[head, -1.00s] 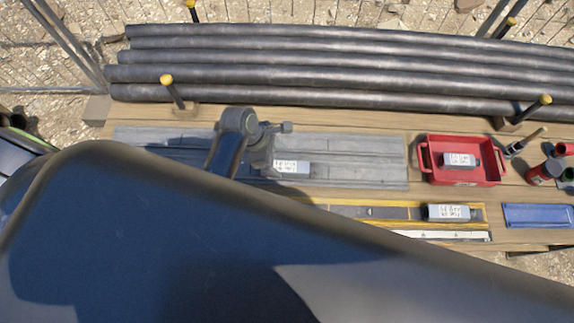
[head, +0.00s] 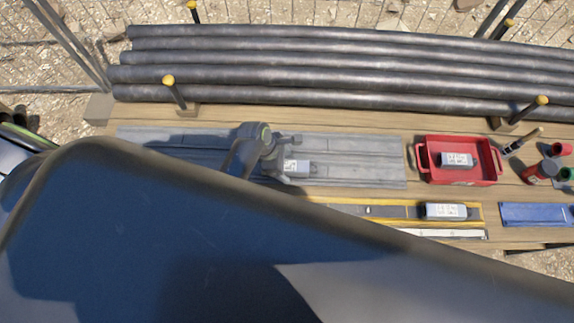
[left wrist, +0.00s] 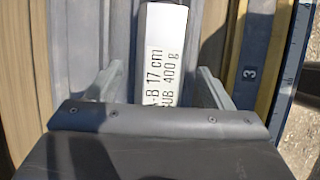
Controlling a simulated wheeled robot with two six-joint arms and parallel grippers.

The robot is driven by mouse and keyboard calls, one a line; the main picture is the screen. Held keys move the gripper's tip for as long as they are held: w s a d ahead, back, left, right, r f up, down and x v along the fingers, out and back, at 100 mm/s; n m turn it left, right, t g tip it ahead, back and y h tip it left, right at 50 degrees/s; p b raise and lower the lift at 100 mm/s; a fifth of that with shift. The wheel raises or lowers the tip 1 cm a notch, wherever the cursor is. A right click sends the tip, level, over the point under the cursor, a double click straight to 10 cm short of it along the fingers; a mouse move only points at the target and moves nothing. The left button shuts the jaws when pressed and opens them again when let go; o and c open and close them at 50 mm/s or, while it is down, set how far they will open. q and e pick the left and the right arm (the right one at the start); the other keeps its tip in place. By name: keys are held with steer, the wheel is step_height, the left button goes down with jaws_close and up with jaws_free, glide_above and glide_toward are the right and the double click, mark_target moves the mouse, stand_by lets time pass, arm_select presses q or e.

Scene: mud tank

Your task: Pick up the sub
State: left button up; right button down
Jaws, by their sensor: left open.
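A grey sub (head: 297,167) with a white label lies on the grey ribbed mat (head: 360,150). In the left wrist view this sub (left wrist: 162,50) shows its label, partly reading "17 cm" and "SUB 400 g". My left gripper (head: 287,158) is at the sub's left end in the head view and partly covers it. In the left wrist view my left gripper (left wrist: 158,86) is open, with one finger on each side of the sub and gaps between. The sub's near end is hidden by the gripper body. My right gripper is not in view.
A similar labelled block lies in a red tray (head: 424,176); another block (head: 445,211) lies on a yellow-edged strip (head: 350,201). Long dark pipes (head: 330,62) lie behind, between yellow-capped posts. A blue tray (head: 535,215) and small cans stand right. My arm hides the foreground.

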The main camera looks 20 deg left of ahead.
arm_select(q)
steer(key=c, duration=1.1)
steer(key=shift+c, duration=1.2)
steer(key=shift+w+r, duration=0.1)
steer(key=shift+r, duration=0.05)
